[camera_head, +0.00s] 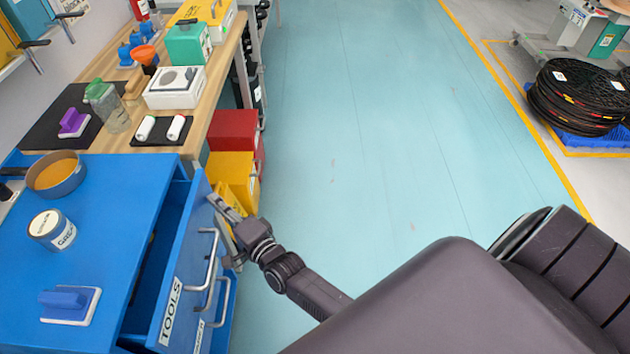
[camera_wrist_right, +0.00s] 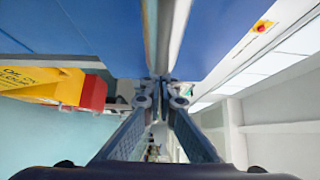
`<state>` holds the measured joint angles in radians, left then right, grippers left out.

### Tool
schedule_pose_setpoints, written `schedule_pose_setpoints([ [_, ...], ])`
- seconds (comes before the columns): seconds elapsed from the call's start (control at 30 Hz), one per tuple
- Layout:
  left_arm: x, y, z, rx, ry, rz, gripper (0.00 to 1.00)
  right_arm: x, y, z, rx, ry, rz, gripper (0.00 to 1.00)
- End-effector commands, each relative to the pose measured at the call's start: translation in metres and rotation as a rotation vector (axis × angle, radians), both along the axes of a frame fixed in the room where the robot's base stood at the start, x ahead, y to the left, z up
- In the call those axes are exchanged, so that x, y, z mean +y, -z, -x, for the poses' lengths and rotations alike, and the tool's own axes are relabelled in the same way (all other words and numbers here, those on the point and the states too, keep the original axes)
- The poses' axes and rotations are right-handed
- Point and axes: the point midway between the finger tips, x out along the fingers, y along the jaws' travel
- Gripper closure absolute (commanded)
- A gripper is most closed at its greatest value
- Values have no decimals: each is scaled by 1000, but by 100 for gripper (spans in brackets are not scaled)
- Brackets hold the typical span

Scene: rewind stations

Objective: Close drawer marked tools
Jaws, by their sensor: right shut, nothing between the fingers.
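The blue drawer marked TOOLS (camera_head: 172,310) stands open from the blue cabinet (camera_head: 105,200), with a dark gap behind its front. Its silver handle (camera_head: 209,270) is on the front face. My right gripper (camera_head: 222,210) is at the far end of the drawer front, shut and empty. In the right wrist view the shut fingertips (camera_wrist_right: 161,88) are close to a silver bar (camera_wrist_right: 163,35) against blue surfaces; I cannot tell whether they touch. My left gripper is not in view.
A pan (camera_head: 57,175), a grease tin (camera_head: 50,230) and a blue-handled block (camera_head: 68,304) sit on the cabinet top. Yellow (camera_head: 233,170) and red (camera_head: 236,132) bins stand beyond the drawer. Open teal floor (camera_head: 390,130) lies to the right.

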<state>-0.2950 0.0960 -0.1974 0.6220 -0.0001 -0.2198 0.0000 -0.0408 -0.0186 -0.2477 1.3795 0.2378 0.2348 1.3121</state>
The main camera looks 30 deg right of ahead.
Motion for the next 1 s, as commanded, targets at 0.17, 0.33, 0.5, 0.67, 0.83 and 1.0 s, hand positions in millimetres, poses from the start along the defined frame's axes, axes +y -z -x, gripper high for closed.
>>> schedule_pose_setpoints([
  [0.17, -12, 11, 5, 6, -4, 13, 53, 23, 2, -16, -1, -1, -2, 100],
  [0.33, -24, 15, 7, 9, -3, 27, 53, 35, 1, -23, 0, 0, -1, 100],
  [0.5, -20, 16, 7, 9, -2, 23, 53, 39, 0, -27, 0, -1, 0, 100],
  [0.67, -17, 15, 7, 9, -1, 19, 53, 41, -1, -27, -2, -2, 0, 100],
  [0.83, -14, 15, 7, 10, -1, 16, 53, 41, -2, -27, -3, -3, -1, 100],
  [1.0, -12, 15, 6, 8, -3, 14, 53, 41, -3, -28, -4, -3, -1, 100],
])
